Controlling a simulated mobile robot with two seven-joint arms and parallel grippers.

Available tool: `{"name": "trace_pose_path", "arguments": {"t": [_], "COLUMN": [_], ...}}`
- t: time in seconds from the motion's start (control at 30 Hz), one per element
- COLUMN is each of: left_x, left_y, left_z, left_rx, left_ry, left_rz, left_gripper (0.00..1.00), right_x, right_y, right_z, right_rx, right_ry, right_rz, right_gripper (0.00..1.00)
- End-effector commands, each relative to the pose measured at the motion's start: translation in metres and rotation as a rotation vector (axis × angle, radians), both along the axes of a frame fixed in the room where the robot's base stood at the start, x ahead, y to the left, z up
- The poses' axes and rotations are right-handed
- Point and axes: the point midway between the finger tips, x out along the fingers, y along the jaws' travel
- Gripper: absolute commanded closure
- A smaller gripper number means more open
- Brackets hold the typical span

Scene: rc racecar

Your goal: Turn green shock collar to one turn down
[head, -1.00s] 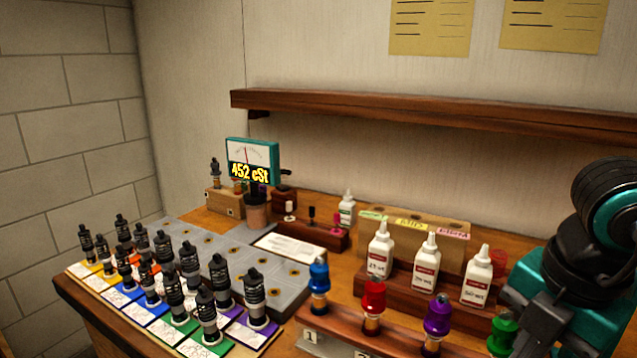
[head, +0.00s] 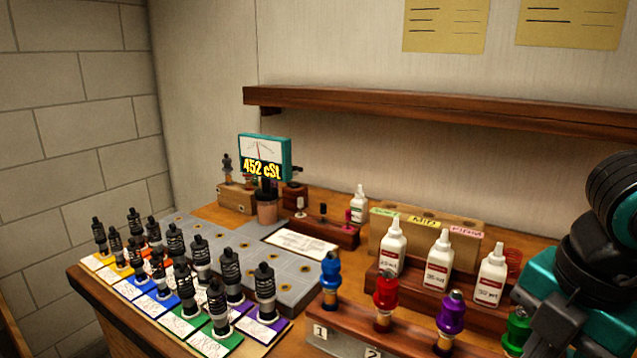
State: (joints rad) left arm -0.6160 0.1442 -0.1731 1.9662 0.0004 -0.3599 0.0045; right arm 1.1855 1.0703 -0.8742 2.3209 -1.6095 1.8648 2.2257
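A green-topped piece (head: 517,329) stands at the right end of a wooden rack (head: 390,340), partly hidden by my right arm. Blue (head: 330,272), red (head: 385,290) and purple (head: 450,312) pieces of like shape stand to its left. Black coil-spring shocks stand on green cards (head: 215,343) at the lower left; I cannot make out a collar on them. My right gripper (head: 550,330) comes in at the right edge, close beside the green piece. Its fingertips are not clear, so I cannot tell if it touches. My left gripper is out of view.
White dropper bottles (head: 437,262) stand behind the rack. A gauge (head: 265,155) reading 452 cSt is at the back left. Several more shocks stand on coloured cards before a grey tray (head: 300,268). A wooden shelf (head: 430,110) runs along the wall above.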

Motion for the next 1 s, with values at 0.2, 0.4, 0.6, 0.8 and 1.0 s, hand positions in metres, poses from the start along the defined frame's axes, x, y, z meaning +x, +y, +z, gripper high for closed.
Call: {"name": "trace_pose_path", "arguments": {"t": [0.2, 0.4, 0.6, 0.8, 1.0], "left_x": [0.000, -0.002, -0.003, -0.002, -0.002], "left_y": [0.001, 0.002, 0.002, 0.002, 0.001], "left_z": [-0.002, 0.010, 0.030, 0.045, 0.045], "left_rx": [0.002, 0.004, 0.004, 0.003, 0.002], "left_ry": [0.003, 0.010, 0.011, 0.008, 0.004], "left_rz": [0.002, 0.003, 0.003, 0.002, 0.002], "left_gripper": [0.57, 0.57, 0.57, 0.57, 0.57], "right_x": [-0.006, -0.005, -0.004, -0.003, -0.003], "right_y": [-0.001, 0.001, 0.003, 0.004, 0.005], "right_z": [0.001, 0.019, 0.044, 0.062, 0.060], "right_rx": [0.000, 0.000, 0.000, -0.001, 0.000], "right_ry": [0.000, 0.000, 0.000, 0.001, 0.001], "right_rz": [0.000, 0.000, 0.001, 0.001, 0.000], "right_gripper": [1.00, 1.00, 1.00, 1.00, 1.00]}}
